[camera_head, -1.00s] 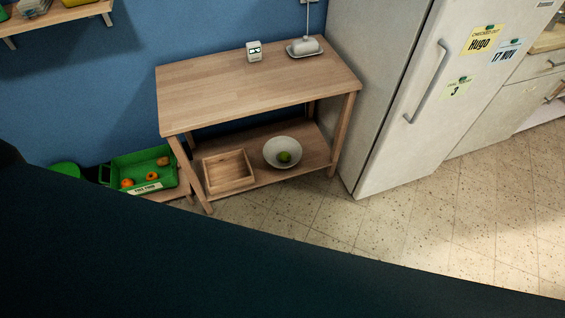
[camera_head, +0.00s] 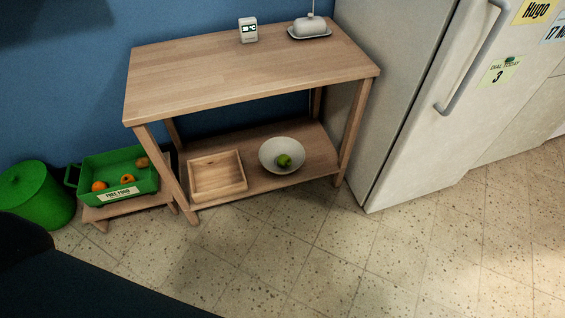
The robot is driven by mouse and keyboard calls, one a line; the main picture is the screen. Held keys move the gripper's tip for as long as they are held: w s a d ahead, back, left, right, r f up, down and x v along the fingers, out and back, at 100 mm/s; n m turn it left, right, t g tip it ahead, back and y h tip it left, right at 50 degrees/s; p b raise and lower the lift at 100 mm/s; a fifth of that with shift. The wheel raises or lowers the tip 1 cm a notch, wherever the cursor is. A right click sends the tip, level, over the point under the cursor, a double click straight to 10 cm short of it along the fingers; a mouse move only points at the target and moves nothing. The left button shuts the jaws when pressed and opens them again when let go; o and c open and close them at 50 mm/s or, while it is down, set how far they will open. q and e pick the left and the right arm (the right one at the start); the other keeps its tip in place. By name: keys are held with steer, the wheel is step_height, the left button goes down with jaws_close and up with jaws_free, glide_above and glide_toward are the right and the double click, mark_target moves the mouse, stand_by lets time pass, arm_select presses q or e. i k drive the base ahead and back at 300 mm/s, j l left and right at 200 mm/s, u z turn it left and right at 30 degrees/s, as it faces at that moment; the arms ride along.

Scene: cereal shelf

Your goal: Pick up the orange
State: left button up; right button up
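Several orange-coloured fruits lie in a green crate (camera_head: 147,184) at the left. One orange (camera_head: 98,186) is at the crate's left side, another orange-coloured fruit (camera_head: 127,178) is near its front wall, and a third, browner one (camera_head: 142,162) is at its back right. They are small in view, so I cannot tell for sure which are oranges. The crate has a white label on its front and stands on a low wooden stand (camera_head: 100,213). Neither of my grippers shows. A dark part of my own body fills the lower left corner.
A wooden table (camera_head: 240,75) holds a small white device (camera_head: 248,30) and a butter dish (camera_head: 309,30). Its lower shelf has an empty wooden tray (camera_head: 218,192) and a bowl (camera_head: 272,146) with a green fruit (camera_head: 284,160). A green bin (camera_head: 38,195) and a fridge (camera_head: 415,110) flank it. The front floor is clear.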

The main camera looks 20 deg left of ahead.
mark_target(98, 185)
steer(key=u, duration=2)
